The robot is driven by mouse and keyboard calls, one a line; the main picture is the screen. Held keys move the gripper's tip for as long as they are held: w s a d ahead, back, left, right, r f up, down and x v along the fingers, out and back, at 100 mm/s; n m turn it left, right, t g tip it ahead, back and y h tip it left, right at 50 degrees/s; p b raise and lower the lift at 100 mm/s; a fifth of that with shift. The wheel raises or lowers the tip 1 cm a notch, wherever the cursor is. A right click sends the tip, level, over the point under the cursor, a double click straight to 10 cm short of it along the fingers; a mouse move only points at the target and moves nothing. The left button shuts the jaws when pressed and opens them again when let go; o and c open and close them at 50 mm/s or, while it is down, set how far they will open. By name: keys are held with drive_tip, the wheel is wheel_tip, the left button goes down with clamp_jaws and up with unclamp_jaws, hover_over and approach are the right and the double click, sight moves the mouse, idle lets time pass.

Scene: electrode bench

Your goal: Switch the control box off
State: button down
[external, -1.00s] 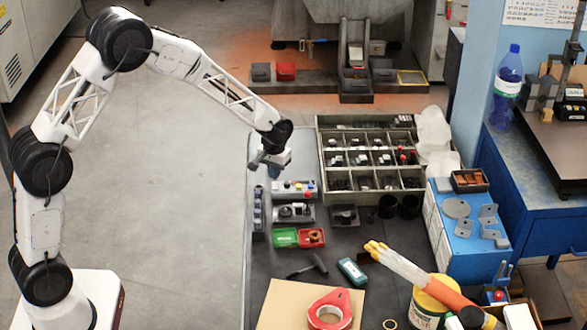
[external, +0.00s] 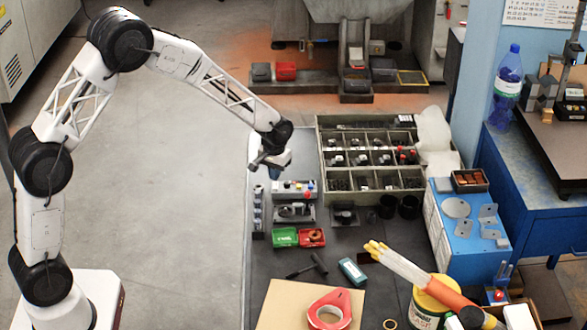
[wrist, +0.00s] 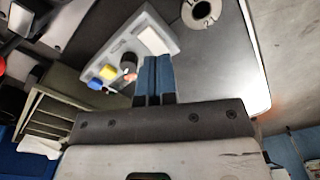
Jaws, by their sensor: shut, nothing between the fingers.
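The control box (external: 293,189) is a light grey box at the back left of the dark bench top. In the wrist view the control box (wrist: 147,19) lies tilted just beyond the fingers. It carries a white label (wrist: 153,40), a black knob (wrist: 128,58), a yellow button (wrist: 108,72) and a blue button (wrist: 95,84). A small reddish part beside the knob is partly unclear. My gripper (external: 274,172) is above the box's left back end in the external view. In the wrist view my gripper's blue fingers (wrist: 158,60) are together and empty, overlapping the box's near edge. Contact cannot be told.
A compartment tray (external: 372,160) stands right of the control box. A clamp-like fixture (external: 293,213) and green (external: 285,237) and red (external: 312,236) bins sit in front of it. A narrow rack (external: 258,210) stands to the left. The floor left of the bench is open.

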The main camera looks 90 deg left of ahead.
drive_tip(key=shift+f, duration=1.1)
idle(1.0)
drive_tip(key=shift+r, duration=0.1)
drive_tip(key=shift+r, duration=3.4)
